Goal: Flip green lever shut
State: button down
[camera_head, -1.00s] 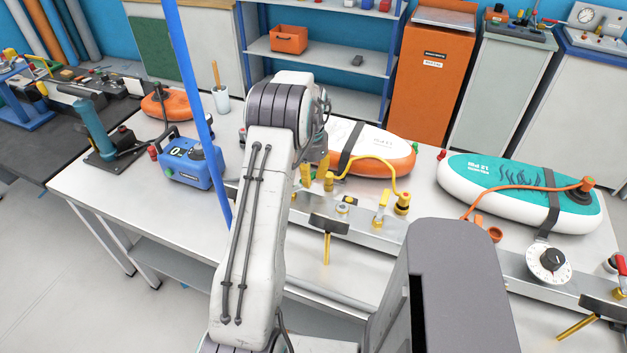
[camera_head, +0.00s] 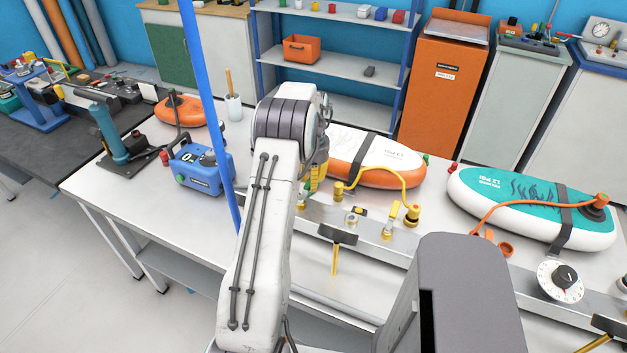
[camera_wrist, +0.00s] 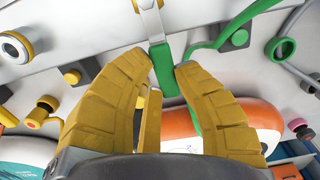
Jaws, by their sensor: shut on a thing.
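The green lever (camera_wrist: 164,68) shows at the top middle of the wrist view, pointing down from a metal fitting on a pale rail. My gripper (camera_wrist: 163,66) has its two yellow fingers closed in on either side of the lever, with the lever between the fingertips. In the head view my arm hides the lever, and only a bit of my gripper (camera_head: 319,172) shows beside the arm.
A green hose (camera_wrist: 237,20) runs close to the right fingertip. In the head view a yellow lever valve (camera_head: 391,216) and a black-and-yellow tool (camera_head: 337,240) sit along the rail. An orange-white board (camera_head: 385,175) lies behind. A blue post (camera_head: 205,110) stands left of my arm.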

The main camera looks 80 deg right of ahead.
jog(key=shift+f, duration=0.1)
jog(key=c, duration=0.9)
grip_release()
notch_tip(320, 180, up, 12)
jog(key=shift+r, duration=0.1)
dwell(0.8)
